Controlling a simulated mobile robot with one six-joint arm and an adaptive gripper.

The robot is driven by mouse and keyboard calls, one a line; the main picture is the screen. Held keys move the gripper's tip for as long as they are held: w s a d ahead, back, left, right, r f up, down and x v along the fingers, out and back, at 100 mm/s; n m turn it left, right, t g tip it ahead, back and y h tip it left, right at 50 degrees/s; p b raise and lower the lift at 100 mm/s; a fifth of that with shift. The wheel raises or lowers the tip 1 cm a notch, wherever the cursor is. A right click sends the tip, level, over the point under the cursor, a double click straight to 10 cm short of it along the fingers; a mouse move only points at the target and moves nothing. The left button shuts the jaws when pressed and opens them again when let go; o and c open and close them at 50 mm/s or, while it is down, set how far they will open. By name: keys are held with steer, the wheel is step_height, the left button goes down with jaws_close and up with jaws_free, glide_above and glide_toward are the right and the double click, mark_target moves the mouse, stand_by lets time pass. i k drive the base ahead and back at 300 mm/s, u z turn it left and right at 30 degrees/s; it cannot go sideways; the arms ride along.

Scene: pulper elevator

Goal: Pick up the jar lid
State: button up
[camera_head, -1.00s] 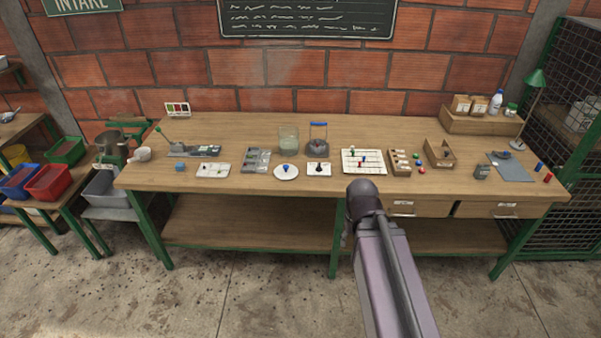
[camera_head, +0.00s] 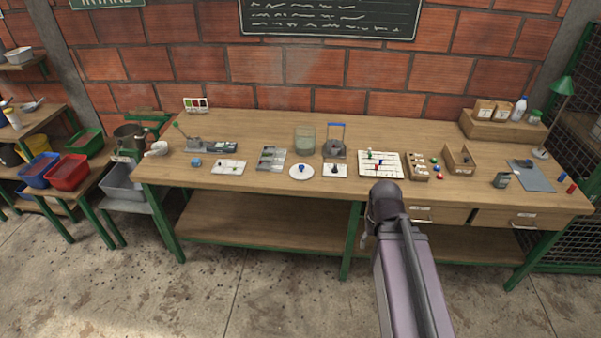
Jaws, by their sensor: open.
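The jar lid seems to be the round white disc with a blue knob (camera_head: 301,172), lying flat near the front edge of the wooden workbench (camera_head: 270,205). An open glass jar (camera_head: 304,139) stands behind it, apart from it. My arm comes up from the bottom right, in front of the bench. Its dark joint is right of the lid and nearer to me. My gripper is not in view, and nothing covers the lid.
Left of the lid lies a grey plate with parts (camera_head: 271,158); right of it, a small white plate with a black knob (camera_head: 335,171). A blue-handled wire-frame holder (camera_head: 336,140) stands behind. A white pegboard (camera_head: 380,165) lies further right. Open floor (camera_head: 240,290) lies before the bench.

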mark_target(299, 172)
steer(key=i, duration=0.95)
